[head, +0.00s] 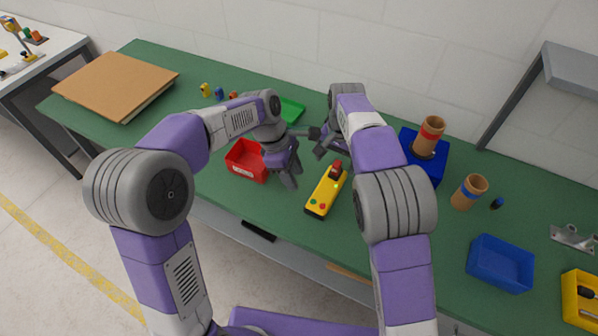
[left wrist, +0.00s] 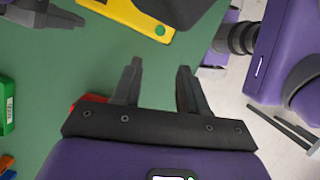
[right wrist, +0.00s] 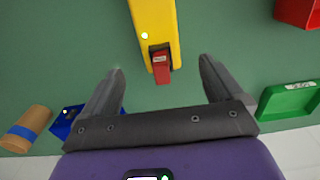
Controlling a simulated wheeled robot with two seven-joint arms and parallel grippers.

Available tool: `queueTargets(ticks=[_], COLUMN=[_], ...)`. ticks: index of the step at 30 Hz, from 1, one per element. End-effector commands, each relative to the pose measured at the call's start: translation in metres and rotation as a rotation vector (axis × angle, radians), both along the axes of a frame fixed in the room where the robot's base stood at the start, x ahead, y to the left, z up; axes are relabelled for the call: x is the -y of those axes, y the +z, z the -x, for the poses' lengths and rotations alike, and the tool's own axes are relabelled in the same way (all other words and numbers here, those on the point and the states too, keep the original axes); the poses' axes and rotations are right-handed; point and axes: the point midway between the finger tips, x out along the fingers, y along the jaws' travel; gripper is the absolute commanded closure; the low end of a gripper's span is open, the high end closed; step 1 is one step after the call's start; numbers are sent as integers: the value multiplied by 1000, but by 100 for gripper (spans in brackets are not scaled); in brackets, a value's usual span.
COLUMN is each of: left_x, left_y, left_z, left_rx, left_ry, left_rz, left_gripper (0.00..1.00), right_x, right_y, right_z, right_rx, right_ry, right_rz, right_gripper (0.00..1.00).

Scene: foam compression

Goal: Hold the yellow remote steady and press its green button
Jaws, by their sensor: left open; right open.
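The yellow remote (head: 320,198) lies on the green table. My left gripper (head: 292,180) is open and empty, left of the remote. My right gripper (head: 319,143) is open and empty beyond the far end. In the right wrist view the red piece (right wrist: 161,66) shows between the finger tips, with no visible contact.
A red bin (head: 246,160) stands left of my left gripper, with a green tray (head: 291,111) behind. Blue bins (head: 500,263), a brown cup (head: 468,192) and a yellow bin (head: 578,299) are to the right. A cardboard box (head: 115,82) lies far left. Table around the remote is clear.

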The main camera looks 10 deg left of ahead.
Motion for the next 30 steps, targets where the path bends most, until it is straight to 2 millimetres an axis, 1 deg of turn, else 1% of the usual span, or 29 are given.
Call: queueTargets(ticks=[1,5,8,15,18,23,30], left_x=[8,16,16,15,15,15,15], left_y=[2,5,5,4,4,4,4], left_z=[-1,-1,-1,-1,-1,-1,-1], left_rx=[6,11,11,11,11,11,11], left_ry=[-13,-29,-30,-28,-28,-28,-28], left_rz=[11,22,23,22,22,21,21], left_gripper=[57,57,57,57,57,57,57], right_x=[0,0,0,1,1,1,0], right_y=[0,-6,-19,-55,-66,-75,-76], right_z=[0,0,1,1,0,0,0], right_rx=[0,-1,-4,-4,-3,-1,0], right_ry=[0,0,0,-1,-1,-1,-1], right_rz=[0,1,2,2,2,1,0], right_gripper=[6,6,6,6,6,6,6])
